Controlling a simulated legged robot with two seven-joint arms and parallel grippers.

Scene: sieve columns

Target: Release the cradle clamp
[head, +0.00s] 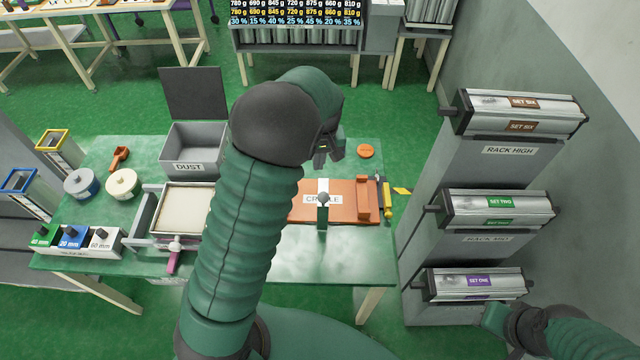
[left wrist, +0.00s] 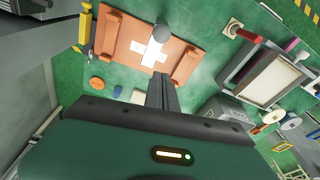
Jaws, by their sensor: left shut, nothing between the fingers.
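The orange cradle (head: 345,211) lies on the green table, with a white label on its plate and a raised block at its right end. It appears empty. Its clamp is a grey ball knob (head: 323,198) on a green post (head: 322,217) at the cradle's near edge. In the left wrist view the knob (left wrist: 162,32) stands in front of the cradle (left wrist: 187,69). My left gripper (head: 328,153) is shut and empty, above the table behind the cradle, apart from the clamp. Its fingers also show in the left wrist view (left wrist: 162,92). My left arm hides the cradle's left end in the head view.
A rack at right holds sieve sets on three levels, with set one (head: 474,283) lowest. A grey dust bin (head: 196,145), a sieve tray (head: 150,215) and a block of knobs (head: 75,242) stand left. An orange disc (head: 365,151) lies behind the cradle. The table's front right is clear.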

